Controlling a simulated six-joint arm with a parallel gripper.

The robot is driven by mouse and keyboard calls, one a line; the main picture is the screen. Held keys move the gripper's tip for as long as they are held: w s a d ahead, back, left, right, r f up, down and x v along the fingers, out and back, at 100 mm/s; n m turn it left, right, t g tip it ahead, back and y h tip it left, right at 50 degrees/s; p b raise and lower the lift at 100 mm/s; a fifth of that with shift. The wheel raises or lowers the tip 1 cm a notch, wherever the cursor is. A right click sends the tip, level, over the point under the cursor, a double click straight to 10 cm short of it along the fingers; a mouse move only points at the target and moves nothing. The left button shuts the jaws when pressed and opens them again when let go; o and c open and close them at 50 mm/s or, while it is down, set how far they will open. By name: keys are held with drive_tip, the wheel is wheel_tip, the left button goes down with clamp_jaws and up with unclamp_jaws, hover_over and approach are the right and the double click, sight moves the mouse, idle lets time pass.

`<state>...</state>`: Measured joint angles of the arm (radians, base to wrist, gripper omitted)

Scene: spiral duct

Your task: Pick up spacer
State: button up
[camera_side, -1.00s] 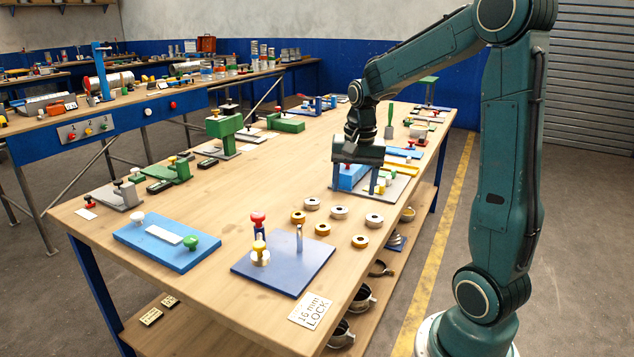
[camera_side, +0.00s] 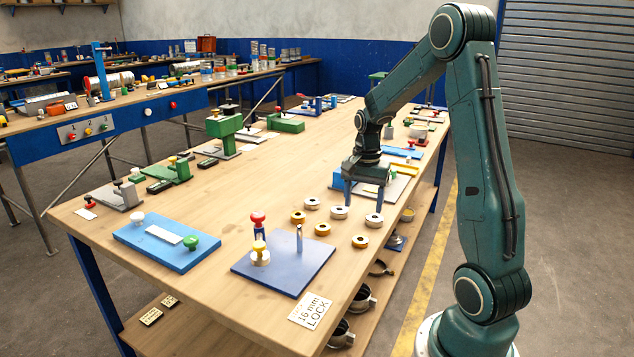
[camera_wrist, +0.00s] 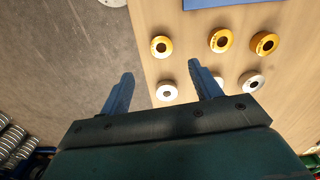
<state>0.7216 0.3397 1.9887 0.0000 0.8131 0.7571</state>
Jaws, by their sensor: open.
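Several ring-shaped spacers lie flat in two rows on the wooden table. The silver row has a left spacer (camera_side: 311,203), a middle one (camera_side: 340,212) and a right one (camera_side: 374,220). The gold row in front has a left spacer (camera_side: 297,217), a middle one (camera_side: 322,229) and a right one (camera_side: 360,241). My gripper (camera_side: 363,206) is open and empty, pointing down over the right end of the silver row. In the wrist view, one silver spacer (camera_wrist: 166,92) shows between the fingers (camera_wrist: 161,69); another is partly hidden by a finger.
A blue plate (camera_side: 285,266) with an upright pin and red and yellow knobs stands in front of the spacers. A light blue plate (camera_side: 165,243) lies to the left. A "16 mm LOCK" card (camera_side: 310,310) is at the table's front edge. The table's right edge is close to the gripper.

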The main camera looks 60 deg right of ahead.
drive_tip(key=shift+f, duration=2.9)
drive_tip(key=shift+w+d+f, duration=0.1)
drive_tip(key=shift+f, duration=1.2)
drive_tip(key=shift+d+f, duration=0.1)
drive_tip(key=shift+f, duration=1.15)
drive_tip(key=c, duration=1.1)
drive_tip(key=shift+o, duration=0.2)
drive_tip(key=shift+r, duration=0.1)
wheel_tip(320, 180, up, 20)
drive_tip(key=shift+f, duration=0.1)
drive_tip(key=shift+w, duration=0.1)
